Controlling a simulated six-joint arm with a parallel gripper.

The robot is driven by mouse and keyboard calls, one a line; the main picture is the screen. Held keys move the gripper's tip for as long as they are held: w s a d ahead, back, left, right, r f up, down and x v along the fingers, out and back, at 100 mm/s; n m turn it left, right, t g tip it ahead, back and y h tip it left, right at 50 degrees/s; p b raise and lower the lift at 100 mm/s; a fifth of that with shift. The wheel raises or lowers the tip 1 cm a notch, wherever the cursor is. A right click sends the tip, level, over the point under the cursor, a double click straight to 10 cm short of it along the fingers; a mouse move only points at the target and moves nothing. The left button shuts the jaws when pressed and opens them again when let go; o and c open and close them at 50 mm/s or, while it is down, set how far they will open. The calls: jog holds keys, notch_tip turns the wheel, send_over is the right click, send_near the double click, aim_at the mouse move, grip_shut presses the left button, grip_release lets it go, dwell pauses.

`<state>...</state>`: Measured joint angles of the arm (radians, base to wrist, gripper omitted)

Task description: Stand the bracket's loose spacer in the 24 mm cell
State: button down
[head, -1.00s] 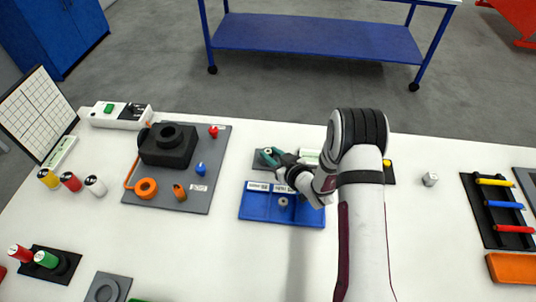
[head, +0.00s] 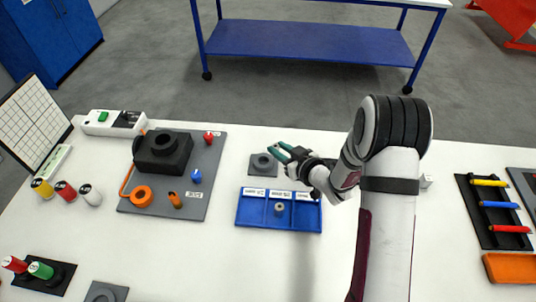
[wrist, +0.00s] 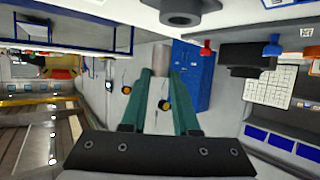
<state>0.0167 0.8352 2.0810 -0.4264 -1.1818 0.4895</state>
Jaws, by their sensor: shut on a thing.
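My gripper (head: 279,151) has teal fingers and is in the air above the back edge of the table area, just right of a small grey plate (head: 254,170) with a dark ring-shaped bracket (head: 264,161). In the wrist view my gripper (wrist: 160,75) is shut on a pale grey-brown cylinder, the spacer (wrist: 161,56), clear of any surface. A blue tray (head: 250,219) with three labelled cells lies in front of the gripper. The label print is too small to read. A grey ring-like spacer (head: 279,208) stands in its middle cell; the left and right cells look empty.
A grey board (head: 150,205) with a black block (head: 163,155) and orange and blue parts lies to the left. A white power strip (head: 112,122) is behind it. A black rack (head: 497,235) with coloured bars is far right. White table is clear in front of the tray.

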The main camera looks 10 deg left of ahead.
jog(key=s+d+r+n+y, duration=0.1)
jog(key=s+d+r, duration=0.2)
jog(key=d, duration=0.3)
jog(key=s+d+r, duration=0.2)
jog(key=d, duration=0.5)
jog(key=s+d+n+g+y, duration=0.1)
jog(key=s+d+n+g, duration=0.1)
jog(key=s+d, duration=0.35)
jog(key=s+d+n+g+y, duration=0.1)
jog(key=s+d+g, duration=0.1)
jog(key=s, duration=0.7)
jog(key=shift+y, duration=0.3)
jog(key=x, duration=0.4)
jog(key=f+x, duration=0.1)
jog(key=x, duration=0.3)
jog(key=s+f+x, duration=0.1)
jog(key=x, duration=0.3)
jog(key=shift+w+f, duration=0.2)
jog(key=f, duration=0.4)
jog(key=shift+w+a+f, duration=0.1)
jog(key=shift+a, duration=0.1)
jog(key=shift+f, duration=0.15)
jog(key=c, duration=0.7)
grip_release()
jog(key=shift+o, duration=0.2)
